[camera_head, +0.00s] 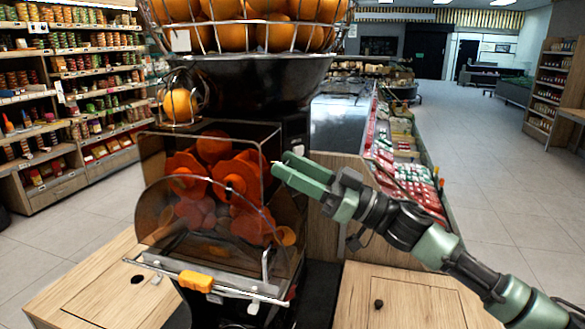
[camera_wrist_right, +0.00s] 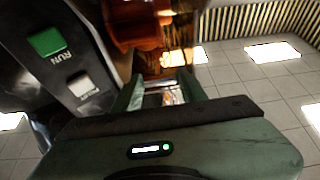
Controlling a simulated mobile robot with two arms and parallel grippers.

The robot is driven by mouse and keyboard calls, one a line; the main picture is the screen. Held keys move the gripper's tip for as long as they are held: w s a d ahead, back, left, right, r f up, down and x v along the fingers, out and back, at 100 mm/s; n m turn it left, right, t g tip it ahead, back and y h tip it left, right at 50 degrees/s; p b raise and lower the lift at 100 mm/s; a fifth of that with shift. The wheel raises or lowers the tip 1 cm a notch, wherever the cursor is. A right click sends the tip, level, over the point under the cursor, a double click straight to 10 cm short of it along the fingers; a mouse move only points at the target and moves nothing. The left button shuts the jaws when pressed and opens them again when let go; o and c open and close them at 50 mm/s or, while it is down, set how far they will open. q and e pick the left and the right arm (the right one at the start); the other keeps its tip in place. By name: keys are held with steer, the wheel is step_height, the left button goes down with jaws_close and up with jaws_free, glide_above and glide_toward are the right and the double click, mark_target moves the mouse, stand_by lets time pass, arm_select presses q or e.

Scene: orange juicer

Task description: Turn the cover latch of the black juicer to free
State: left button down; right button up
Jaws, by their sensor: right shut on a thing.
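The black juicer (camera_head: 250,75) stands left of centre in the head view. Its clear, tinted cover (camera_head: 160,220) encloses orange-red pressing parts. My right gripper (camera_head: 278,168) comes in from the right, its green fingers at the upper right edge of the cover. It is shut on the small cover latch there, which the fingers mostly hide. In the right wrist view, my gripper (camera_wrist_right: 160,92) has a small pale metallic piece between its fingers. The latch's exact angle cannot be made out. My left gripper is not in view.
A green RUN button (camera_wrist_right: 47,41) and a white button (camera_wrist_right: 80,84) sit on the juicer's black panel beside my right gripper. Oranges (camera_head: 280,35) fill the wire basket above. Wooden counters (camera_head: 410,295) flank the juicer. Open floor (camera_head: 500,180) lies to the right.

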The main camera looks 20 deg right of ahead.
steer(key=shift+n, duration=0.3)
steer(key=n+g, duration=0.1)
steer(key=n, duration=0.1)
steer(key=n+g+y, duration=0.1)
steer(key=n, duration=0.2)
steer(key=shift+w+r+g+p, duration=0.1)
steer(key=shift+g+p, duration=0.3)
steer(key=n+g, duration=0.1)
steer(key=n, duration=0.2)
steer(key=n+g, duration=0.1)
steer(key=n, duration=0.2)
steer(key=shift+d+g, duration=0.1)
steer(key=shift+g, duration=0.3)
steer(key=n+g, duration=0.1)
steer(key=n, duration=0.1)
steer(key=n+g, duration=0.1)
steer(key=n, duration=0.2)
steer(key=shift+w+r+n+g+h, duration=0.1)
steer(key=shift+n+g+h, duration=0.2)
steer(key=n, duration=0.2)
steer(key=n+h, duration=0.1)
steer(key=n, duration=0.2)
steer(key=shift+g+h, duration=0.3)
steer(key=o, duration=1.4)
